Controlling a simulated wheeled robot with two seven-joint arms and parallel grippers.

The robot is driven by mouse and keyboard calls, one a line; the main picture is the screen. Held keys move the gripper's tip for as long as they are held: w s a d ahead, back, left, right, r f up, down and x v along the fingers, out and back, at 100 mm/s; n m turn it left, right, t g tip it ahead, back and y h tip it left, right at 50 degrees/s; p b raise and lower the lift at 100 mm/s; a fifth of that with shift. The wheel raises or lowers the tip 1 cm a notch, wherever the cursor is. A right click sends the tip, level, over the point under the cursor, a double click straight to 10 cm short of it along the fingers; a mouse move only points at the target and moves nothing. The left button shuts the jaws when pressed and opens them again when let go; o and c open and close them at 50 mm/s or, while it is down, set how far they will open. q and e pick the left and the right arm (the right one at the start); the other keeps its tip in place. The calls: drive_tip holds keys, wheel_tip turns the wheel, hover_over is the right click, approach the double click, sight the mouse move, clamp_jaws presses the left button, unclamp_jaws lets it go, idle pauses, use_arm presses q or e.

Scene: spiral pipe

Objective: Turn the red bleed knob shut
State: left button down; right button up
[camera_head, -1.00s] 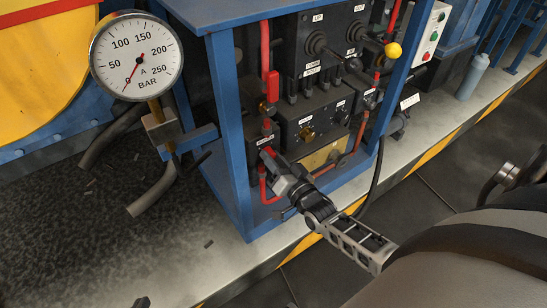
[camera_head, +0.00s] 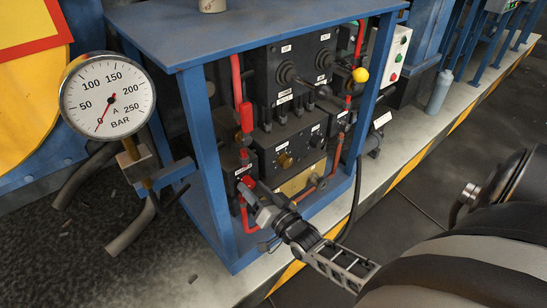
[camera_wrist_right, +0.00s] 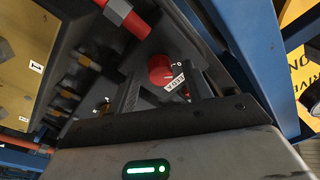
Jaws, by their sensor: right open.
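The red bleed knob (camera_head: 248,182) sits low on the left block of the valve stand. In the right wrist view the round red knob (camera_wrist_right: 160,69) shows just beyond my fingertips, with a small white label beside it that I cannot read fully. My right gripper (camera_head: 262,205) reaches toward the knob from the lower right. In the wrist view its dark fingers (camera_wrist_right: 162,84) are open, one on each side of the knob's line. I cannot tell whether they touch it. My left gripper is in neither view.
A blue frame (camera_head: 207,150) surrounds the black valve blocks (camera_head: 290,150) and red pipes (camera_head: 236,80), close to my right gripper. A pressure gauge (camera_head: 107,95) stands left, its needle near 0. A yellow-ball lever (camera_head: 360,75) is at upper right.

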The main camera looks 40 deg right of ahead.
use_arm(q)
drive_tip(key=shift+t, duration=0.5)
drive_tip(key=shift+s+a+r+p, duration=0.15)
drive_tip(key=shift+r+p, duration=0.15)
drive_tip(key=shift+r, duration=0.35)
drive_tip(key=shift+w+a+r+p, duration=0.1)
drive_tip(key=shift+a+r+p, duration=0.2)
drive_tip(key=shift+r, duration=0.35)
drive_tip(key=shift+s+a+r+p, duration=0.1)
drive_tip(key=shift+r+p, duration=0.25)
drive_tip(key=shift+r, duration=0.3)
use_arm(e)
drive_tip(key=s+f, duration=0.1)
drive_tip(key=s, duration=1.4)
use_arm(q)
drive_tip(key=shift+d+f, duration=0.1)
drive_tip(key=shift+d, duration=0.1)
